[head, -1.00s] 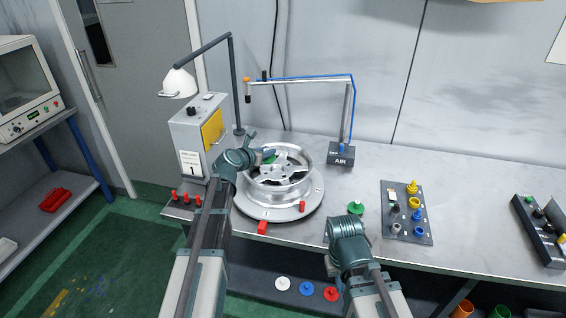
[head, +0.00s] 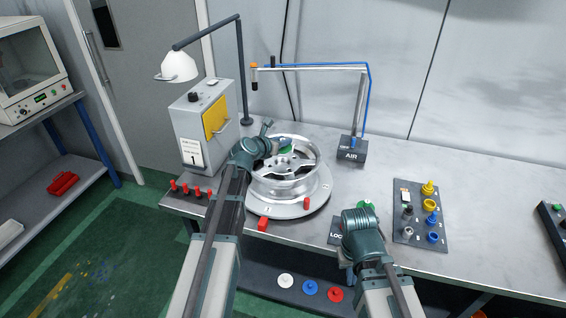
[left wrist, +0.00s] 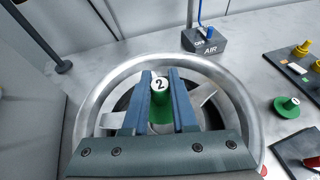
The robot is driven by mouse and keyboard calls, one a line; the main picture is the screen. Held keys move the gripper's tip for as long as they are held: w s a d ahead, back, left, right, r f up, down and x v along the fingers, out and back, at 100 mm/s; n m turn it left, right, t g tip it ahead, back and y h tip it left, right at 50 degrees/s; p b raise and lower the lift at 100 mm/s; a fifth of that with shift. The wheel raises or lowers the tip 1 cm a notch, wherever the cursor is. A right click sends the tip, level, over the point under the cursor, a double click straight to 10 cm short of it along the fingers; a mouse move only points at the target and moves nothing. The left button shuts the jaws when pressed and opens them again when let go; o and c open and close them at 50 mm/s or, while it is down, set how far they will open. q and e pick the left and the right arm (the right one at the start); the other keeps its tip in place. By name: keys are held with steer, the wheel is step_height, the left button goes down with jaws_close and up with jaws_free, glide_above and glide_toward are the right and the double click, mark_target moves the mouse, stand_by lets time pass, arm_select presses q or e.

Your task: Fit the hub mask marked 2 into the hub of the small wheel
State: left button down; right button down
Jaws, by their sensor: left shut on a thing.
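The silver spoked wheel (head: 312,183) lies flat on a round grey turntable (head: 290,212). My left gripper (head: 284,147) is over the wheel and shut on a green hub mask (head: 286,150). In the left wrist view the mask (left wrist: 159,88) stands between the two blue-grey fingers, with a white top marked 2. The wheel's rim (left wrist: 88,105) shows around them; the hub is hidden behind the mask and fingers. I cannot tell whether the mask touches the hub. My right gripper (head: 362,222) is over the table's front, right of the wheel; its fingertips are hidden.
Another green knobbed piece (head: 366,206) lies beyond my right gripper. A board (head: 420,238) with yellow, blue and other parts is to its right. The AIR post (head: 351,150) and a grey cabinet (head: 192,150) stand behind.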

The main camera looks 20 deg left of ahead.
arm_select(q)
steer(key=shift+f+b, duration=2.65)
steer(key=shift+f, duration=0.6)
steer(key=shift+r, duration=0.15)
steer(key=c, duration=0.7)
jaws_free()
